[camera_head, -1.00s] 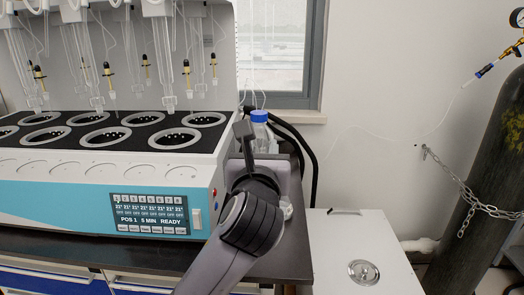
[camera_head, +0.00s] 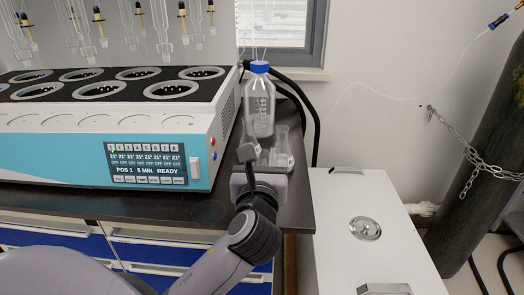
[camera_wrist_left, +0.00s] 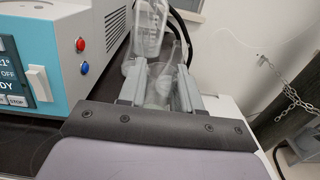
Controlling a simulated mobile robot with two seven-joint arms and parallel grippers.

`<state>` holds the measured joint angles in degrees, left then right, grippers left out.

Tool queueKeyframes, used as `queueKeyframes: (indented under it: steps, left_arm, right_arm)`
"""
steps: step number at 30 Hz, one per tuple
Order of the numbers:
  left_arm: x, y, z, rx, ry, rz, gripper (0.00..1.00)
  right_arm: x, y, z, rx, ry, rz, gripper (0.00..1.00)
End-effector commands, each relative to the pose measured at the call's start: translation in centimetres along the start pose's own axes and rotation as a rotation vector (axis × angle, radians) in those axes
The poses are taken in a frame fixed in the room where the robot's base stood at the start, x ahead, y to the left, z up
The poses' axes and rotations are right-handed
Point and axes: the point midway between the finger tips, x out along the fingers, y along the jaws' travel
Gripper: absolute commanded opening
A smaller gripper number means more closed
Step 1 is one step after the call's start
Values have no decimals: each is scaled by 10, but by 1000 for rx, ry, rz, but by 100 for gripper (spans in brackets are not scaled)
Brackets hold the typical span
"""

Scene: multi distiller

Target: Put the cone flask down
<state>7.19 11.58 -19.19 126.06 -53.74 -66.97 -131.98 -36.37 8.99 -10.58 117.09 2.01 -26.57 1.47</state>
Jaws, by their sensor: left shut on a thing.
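My left gripper (camera_head: 266,160) is over the right end of the dark bench (camera_head: 302,205), to the right of the distiller. It is shut on a clear glass cone flask (camera_head: 281,145), which also shows between the two fingers in the left wrist view (camera_wrist_left: 160,85). The flask looks roughly upright, with its neck above the fingers. The gripper hides part of its base, so I cannot tell whether it touches the bench. Another clear glass piece (camera_head: 250,130) shows just left of it, partly hidden. My right gripper is not in view.
A clear bottle with a blue cap (camera_head: 259,105) stands just behind the flask. The white and blue distiller (camera_head: 75,150) is close on the left. A white cabinet (camera_head: 365,215) stands lower on the right, beyond the bench edge. Some bench front is bare.

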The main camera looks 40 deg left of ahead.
Motion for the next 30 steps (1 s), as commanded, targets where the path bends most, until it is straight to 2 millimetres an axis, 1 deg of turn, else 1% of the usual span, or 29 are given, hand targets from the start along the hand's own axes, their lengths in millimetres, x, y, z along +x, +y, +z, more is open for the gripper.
queueKeyframes:
  steps: [1,3,11,16,17,18,19,26,30]
  left_arm:
    - [0,0,-10,2,0,0,0]
    - [0,0,-15,0,-1,-1,0]
    - [0,0,-15,0,-3,-1,0]
    - [0,0,-18,1,-2,0,0]
    - [0,0,-19,0,0,0,43]
    - [0,0,-19,0,0,0,56]
    - [0,0,-19,0,0,0,59]
    - [0,0,-18,0,0,0,59]
    - [0,0,-15,-1,0,-1,59]
  right_arm:
    - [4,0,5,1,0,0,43]
    - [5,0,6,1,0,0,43]
    - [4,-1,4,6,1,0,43]
    - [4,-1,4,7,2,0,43]
    - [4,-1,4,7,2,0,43]
    - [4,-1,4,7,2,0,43]
    - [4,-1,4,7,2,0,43]
    - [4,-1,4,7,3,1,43]
    - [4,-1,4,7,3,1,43]
